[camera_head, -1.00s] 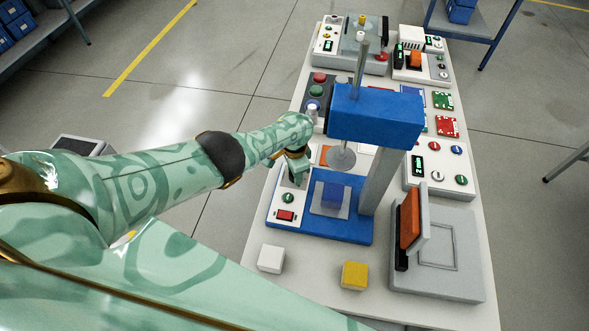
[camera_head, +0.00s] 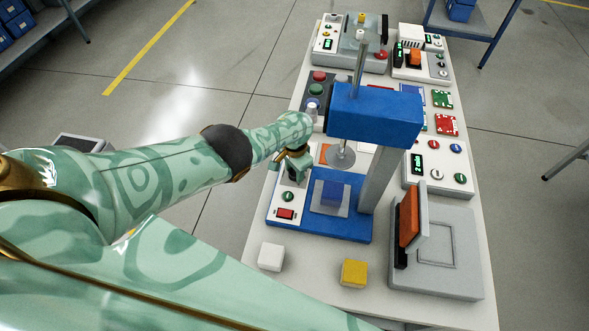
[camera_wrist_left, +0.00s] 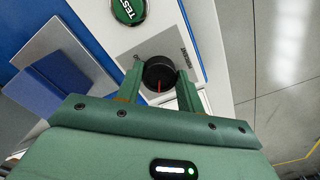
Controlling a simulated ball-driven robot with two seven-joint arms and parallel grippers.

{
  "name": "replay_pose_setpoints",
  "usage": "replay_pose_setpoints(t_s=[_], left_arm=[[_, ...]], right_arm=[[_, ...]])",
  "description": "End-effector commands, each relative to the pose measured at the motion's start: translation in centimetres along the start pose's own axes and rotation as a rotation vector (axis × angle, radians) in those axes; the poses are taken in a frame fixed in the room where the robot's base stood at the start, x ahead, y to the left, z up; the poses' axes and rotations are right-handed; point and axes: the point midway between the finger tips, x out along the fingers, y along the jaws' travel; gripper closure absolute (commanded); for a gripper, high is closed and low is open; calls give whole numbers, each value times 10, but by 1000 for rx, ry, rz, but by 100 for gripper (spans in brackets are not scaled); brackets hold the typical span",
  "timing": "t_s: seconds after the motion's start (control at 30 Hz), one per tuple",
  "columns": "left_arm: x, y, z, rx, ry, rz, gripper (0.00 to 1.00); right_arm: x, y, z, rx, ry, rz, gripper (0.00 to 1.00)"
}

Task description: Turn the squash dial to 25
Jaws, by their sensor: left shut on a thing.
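The squash dial (camera_wrist_left: 158,72) is a round black knob with a red pointer line, seen in the left wrist view on a white panel beside the round green TEST button (camera_wrist_left: 128,10). In the head view the left gripper (camera_head: 297,168) reaches down to the blue press's panel and hides the dial. My right gripper is in neither view.
The press's blue head (camera_head: 375,115) and round plate (camera_head: 341,155) overhang a blue block (camera_head: 333,193), close right of my gripper. A red switch (camera_head: 285,214) sits in front. White (camera_head: 271,257) and yellow (camera_head: 354,273) cubes stand on the near table.

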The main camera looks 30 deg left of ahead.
Motion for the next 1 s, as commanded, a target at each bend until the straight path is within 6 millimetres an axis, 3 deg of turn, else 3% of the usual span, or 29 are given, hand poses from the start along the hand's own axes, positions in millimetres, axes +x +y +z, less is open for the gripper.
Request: replay_pose_setpoints(t_s=[0.03,0.07,0.1,0.13,0.4,0.53,1.0], left_arm=[[-1,0,-1,-2,2,0,85],[-1,0,-1,-3,2,0,54],[-1,0,-1,-2,2,0,43],[-1,0,-1,-2,2,0,41],[-1,0,0,-1,1,0,41],[-13,0,0,-1,2,0,41],[-120,0,0,-2,3,0,41]], right_arm=[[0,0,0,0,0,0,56],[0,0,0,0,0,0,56],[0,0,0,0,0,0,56],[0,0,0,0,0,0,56],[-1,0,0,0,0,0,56],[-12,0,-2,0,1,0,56],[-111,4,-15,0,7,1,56]])
